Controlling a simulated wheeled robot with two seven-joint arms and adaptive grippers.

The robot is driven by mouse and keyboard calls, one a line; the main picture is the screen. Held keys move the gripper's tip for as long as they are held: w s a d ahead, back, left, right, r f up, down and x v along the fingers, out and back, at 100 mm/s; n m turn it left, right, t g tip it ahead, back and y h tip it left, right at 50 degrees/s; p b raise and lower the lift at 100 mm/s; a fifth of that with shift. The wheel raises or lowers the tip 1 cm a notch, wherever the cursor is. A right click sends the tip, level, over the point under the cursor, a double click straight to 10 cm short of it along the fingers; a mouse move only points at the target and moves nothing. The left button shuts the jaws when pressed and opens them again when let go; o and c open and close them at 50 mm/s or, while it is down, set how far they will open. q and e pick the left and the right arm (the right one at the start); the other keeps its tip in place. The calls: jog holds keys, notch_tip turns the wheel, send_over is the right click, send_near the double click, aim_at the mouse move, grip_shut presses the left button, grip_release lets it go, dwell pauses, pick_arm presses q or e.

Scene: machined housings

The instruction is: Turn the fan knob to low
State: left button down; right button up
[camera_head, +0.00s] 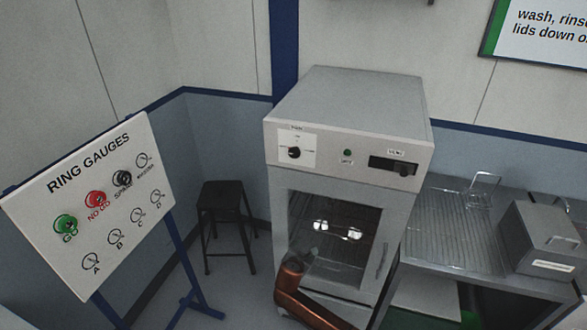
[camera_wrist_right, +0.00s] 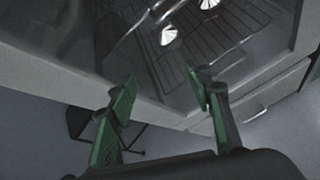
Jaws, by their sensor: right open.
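The fan knob (camera_head: 294,152) is a small black dial on a white plate at the upper left of the grey oven-like cabinet (camera_head: 350,100). Its printed marks are too small to read surely. My right arm, copper coloured, rises from the bottom in the head view. The knob does not show there. My left gripper is not in view.
A ring gauge board (camera_head: 120,190) stands at left and a black stool (camera_head: 226,205) behind it. The door handle (camera_head: 383,262) sticks out at the door's right. A ribbed metal counter (camera_head: 455,220) with a grey box (camera_head: 545,235) adjoins on the right. The space before the knob is clear.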

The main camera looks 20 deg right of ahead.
jog(key=w+a+r+n+t+h+p, duration=0.1)
jog(key=a+r, duration=0.1)
jog(key=r, duration=0.9)
jog(key=w+a+r+n+t+h+p, duration=0.1)
jog(key=w+a+r+n+p, duration=0.1)
jog(key=r, duration=0.9)
jog(key=n+t+h+p, duration=0.2)
jog(key=t+p, duration=0.1)
send_near(294, 153)
jog(key=w, duration=0.1)
jog(key=p+x, duration=0.1)
jog(key=x, duration=0.7)
jog(key=shift+d, duration=0.25)
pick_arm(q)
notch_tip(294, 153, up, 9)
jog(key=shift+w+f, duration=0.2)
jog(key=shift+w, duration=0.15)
pick_arm(e)
jog(key=shift+c, duration=0.2)
jog(key=c, duration=1.1)
